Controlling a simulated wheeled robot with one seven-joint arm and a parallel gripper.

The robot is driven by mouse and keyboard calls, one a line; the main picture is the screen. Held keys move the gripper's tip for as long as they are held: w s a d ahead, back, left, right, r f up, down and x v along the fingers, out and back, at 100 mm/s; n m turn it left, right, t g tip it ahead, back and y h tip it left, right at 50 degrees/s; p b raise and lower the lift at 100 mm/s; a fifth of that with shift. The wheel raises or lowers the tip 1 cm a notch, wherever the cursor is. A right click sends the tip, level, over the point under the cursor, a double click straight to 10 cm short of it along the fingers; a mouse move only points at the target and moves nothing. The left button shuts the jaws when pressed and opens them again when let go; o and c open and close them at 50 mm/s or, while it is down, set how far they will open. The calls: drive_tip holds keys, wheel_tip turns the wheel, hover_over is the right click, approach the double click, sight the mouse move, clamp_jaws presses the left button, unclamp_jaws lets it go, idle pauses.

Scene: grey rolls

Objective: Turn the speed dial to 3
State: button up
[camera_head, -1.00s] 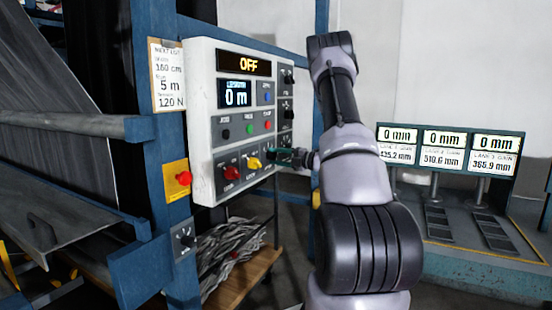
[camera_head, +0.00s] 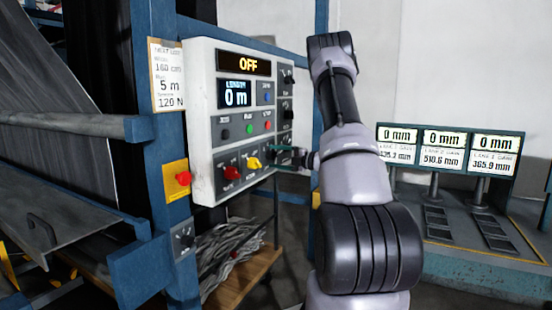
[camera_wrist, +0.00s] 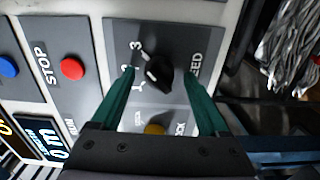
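The black speed dial (camera_wrist: 160,72) sits on a dark plate of the control panel, beside the numbers 1, 2 and 3 and the partly hidden word SPEED. Its narrow end leans toward the upper left, seemingly between 2 and 3; the exact setting is hard to tell. My gripper (camera_wrist: 161,76) is open, with one green finger on each side of the dial and visible gaps. In the head view my gripper (camera_head: 283,156) is at the lower right of the control panel (camera_head: 202,120), hiding the dial there.
A yellow knob (camera_head: 253,163) and a red knob (camera_head: 230,172) are left of my gripper. A red stop button (camera_wrist: 71,68) and a blue button (camera_wrist: 8,67) are beside the dial plate. The panel display (camera_head: 245,64) reads OFF. Grey strips (camera_head: 235,250) lie below the panel.

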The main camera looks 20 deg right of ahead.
drive_tip(key=v, duration=1)
drive_tip(key=shift+s+d, duration=0.25)
drive_tip(key=shift+s, duration=0.05)
